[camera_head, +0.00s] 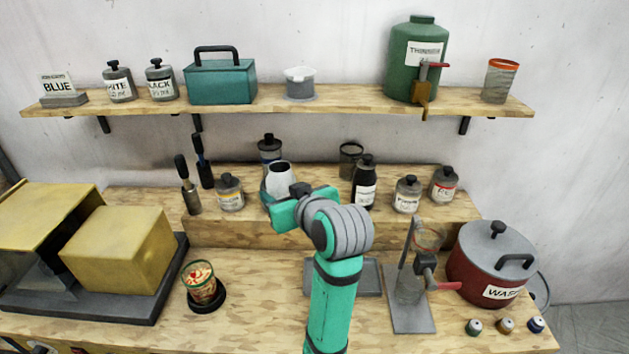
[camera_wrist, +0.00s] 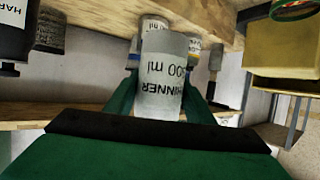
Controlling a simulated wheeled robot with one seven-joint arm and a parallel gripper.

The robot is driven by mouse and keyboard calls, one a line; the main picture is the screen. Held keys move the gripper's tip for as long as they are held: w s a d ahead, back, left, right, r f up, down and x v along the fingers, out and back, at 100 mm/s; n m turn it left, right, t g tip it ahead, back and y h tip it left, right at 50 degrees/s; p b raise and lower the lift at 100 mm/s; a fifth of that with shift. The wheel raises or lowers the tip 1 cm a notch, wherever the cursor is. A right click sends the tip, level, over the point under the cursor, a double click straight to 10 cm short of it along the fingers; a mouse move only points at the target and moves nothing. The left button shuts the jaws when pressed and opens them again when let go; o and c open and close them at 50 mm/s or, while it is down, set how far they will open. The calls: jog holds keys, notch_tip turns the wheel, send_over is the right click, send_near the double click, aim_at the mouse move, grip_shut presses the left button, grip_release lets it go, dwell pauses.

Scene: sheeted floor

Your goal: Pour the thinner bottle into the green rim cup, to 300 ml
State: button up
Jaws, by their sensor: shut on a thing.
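My gripper (camera_head: 284,200) is shut on the thinner bottle (camera_head: 279,174), a pale grey container with an open top, in front of the middle wooden step. In the wrist view, the bottle (camera_wrist: 161,85) sits between the two fingers (camera_wrist: 160,95), and its label reads "THINNER" upside down. The green rim cup (camera_head: 201,282) stands on a round black base at the front left of the bench, with red and pale patterning on it. It is lower and to the left of my gripper. The cup also shows at the top right of the wrist view (camera_wrist: 292,10). I cannot tell its fill level.
Several capped bottles, such as a black one (camera_head: 364,184), stand on the step around my gripper. A yellow box machine (camera_head: 118,250) is left of the cup. A clamp stand (camera_head: 412,315) and a red waste pot (camera_head: 482,275) are at right.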

jog(key=s+a+f+n+g+y, duration=0.2)
jog(key=a+f, duration=0.2)
jog(key=a, duration=0.3)
jog(key=s+a+f+n+g+y, duration=0.2)
jog(key=a+f+n+y, duration=0.1)
jog(key=a, duration=0.5)
jog(key=shift+a+f+n, duration=0.3)
jog(key=shift+f, duration=0.35)
jog(key=shift+w+d+f+n+t+h, duration=0.25)
jog(key=shift+f+n+t+h, duration=0.6)
jog(key=shift+n, duration=0.6)
jog(key=shift+w+d+f+n+t+h, duration=0.25)
jog(key=shift+f+n+t+h, duration=0.55)
jog(key=shift+n, duration=0.7)
jog(key=shift+w+d+f+n+t+h, duration=0.25)
jog(key=shift+f+n+t+h, duration=0.6)
jog(key=shift+n, duration=0.6)
dwell(0.5)
dwell(0.5)
